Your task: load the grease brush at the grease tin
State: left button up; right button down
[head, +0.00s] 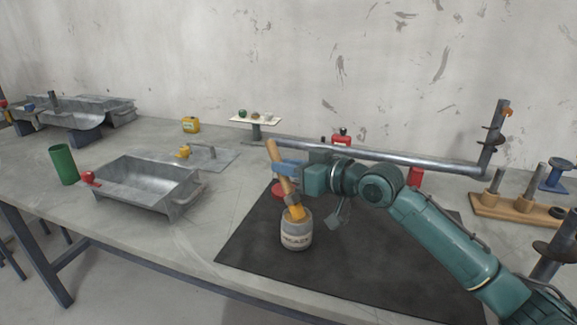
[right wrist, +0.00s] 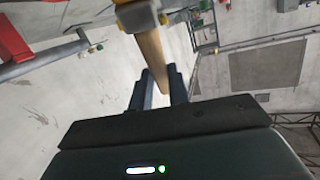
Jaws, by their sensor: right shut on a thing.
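The grease brush (head: 276,160) has a pale wooden handle and a yellowish lower end. It stands tilted, with its lower end at the mouth of the grease tin (head: 296,236). The tin is a small grey pot with a label band, upright on the dark mat. My right gripper (head: 288,169) is shut on the brush handle above the tin. In the right wrist view the handle (right wrist: 152,58) runs between the two dark fingers (right wrist: 158,88). How deep the bristles sit in the tin is hidden. My left gripper is not in view.
The dark mat (head: 250,247) lies around the tin. A metal bar (head: 430,163) crosses behind my arm to an upright post. A wooden rack with pegs (head: 510,209) stands right. A metal tray (head: 140,185) and green cup (head: 64,165) stand left. The bench between tray and mat is clear.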

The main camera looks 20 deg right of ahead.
aim_at(289, 178)
jog(key=shift+f, duration=0.1)
